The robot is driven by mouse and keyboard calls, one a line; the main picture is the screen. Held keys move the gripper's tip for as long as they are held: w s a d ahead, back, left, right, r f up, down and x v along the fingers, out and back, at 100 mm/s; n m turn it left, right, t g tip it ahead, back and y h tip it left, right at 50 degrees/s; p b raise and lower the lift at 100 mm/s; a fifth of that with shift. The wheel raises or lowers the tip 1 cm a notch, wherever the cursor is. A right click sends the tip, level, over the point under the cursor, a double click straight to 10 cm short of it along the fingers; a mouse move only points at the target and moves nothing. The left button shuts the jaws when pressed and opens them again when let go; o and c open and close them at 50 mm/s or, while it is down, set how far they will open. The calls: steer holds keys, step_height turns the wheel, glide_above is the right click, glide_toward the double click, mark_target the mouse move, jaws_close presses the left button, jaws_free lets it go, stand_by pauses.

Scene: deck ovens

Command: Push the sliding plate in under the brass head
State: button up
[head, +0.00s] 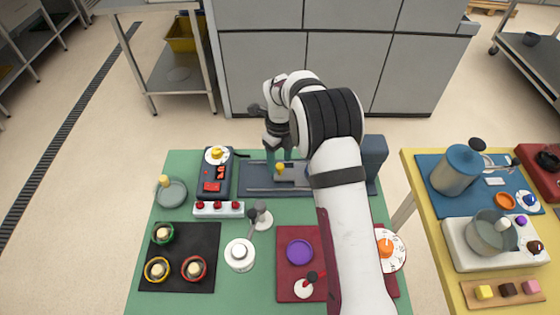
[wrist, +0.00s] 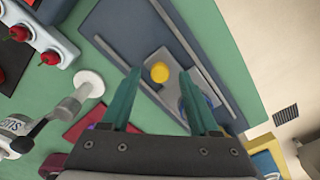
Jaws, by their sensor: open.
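The sliding plate (head: 292,172) is a light grey slab with a yellow knob (head: 280,167), lying between two grey rails on a dark blue-grey base (head: 252,180) at the far side of the green table. In the wrist view the plate (wrist: 200,73) and its yellow knob (wrist: 160,72) show between and beyond my fingers. My gripper (head: 286,162) is open, with its teal fingers pointing down over the plate. I cannot tell whether a finger touches the knob. A blue-grey upright block (head: 374,157) stands at the base's right end. The brass head is not visible; my arm covers that part.
Left of the base stand a dark box with a yellow knob (head: 216,155) and a white strip with red knobs (head: 219,208). Nearer are a white round dial (head: 239,254) and a dark red mat (head: 290,275). A yellow table (head: 425,215) stands right, across a gap.

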steer(key=shift+f, duration=0.55)
jaws_close()
steer(key=shift+r, duration=0.1)
stand_by(0.9)
